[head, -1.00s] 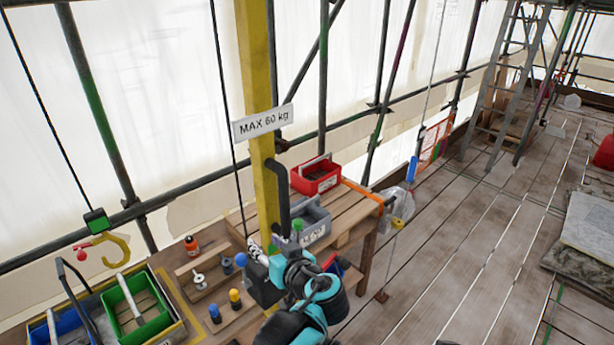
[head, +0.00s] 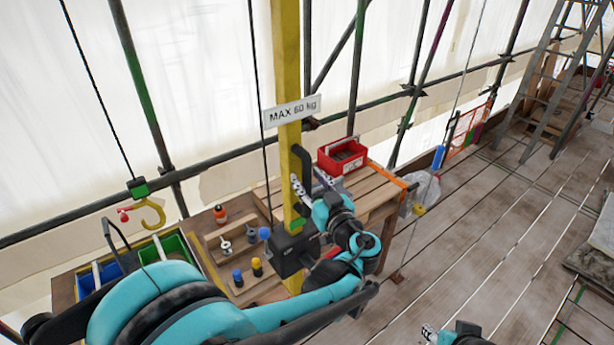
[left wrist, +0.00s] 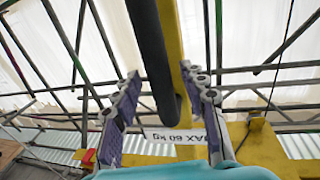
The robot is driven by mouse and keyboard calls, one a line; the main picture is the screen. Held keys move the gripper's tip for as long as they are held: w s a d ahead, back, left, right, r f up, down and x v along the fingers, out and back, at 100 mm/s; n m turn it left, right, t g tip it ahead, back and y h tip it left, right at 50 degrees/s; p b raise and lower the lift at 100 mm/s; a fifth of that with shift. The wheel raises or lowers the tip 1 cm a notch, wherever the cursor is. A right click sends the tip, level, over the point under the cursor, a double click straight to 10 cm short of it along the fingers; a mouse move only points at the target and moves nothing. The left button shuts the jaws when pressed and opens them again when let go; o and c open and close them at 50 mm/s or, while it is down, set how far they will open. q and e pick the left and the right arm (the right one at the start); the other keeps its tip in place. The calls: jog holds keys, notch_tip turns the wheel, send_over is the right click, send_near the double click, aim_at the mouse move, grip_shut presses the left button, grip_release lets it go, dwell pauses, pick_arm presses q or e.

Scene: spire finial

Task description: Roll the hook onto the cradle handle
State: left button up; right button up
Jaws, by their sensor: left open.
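The yellow hook (head: 153,214) hangs at the left under a green block (head: 138,188) on a dark rope. A thin black cradle handle (head: 112,236) arches over the blue and green bins below it. My left gripper (head: 310,185) is open at the yellow post, away from the hook. In the left wrist view its fingers (left wrist: 160,85) stand on either side of a black bar handle (left wrist: 153,50), which also shows on the post in the head view (head: 302,162). Contact cannot be told. Part of my right gripper (head: 430,334) shows at the bottom edge.
The yellow post (head: 286,80) carries a MAX 60 kg sign (head: 292,111). A red bin (head: 343,156) stands on the wooden bench (head: 378,182). Bottles stand on a wooden rack (head: 215,240). My left arm covers part of the bins.

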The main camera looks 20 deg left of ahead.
pick_arm(q)
jog(key=shift+w+a, duration=0.3)
grip_shut()
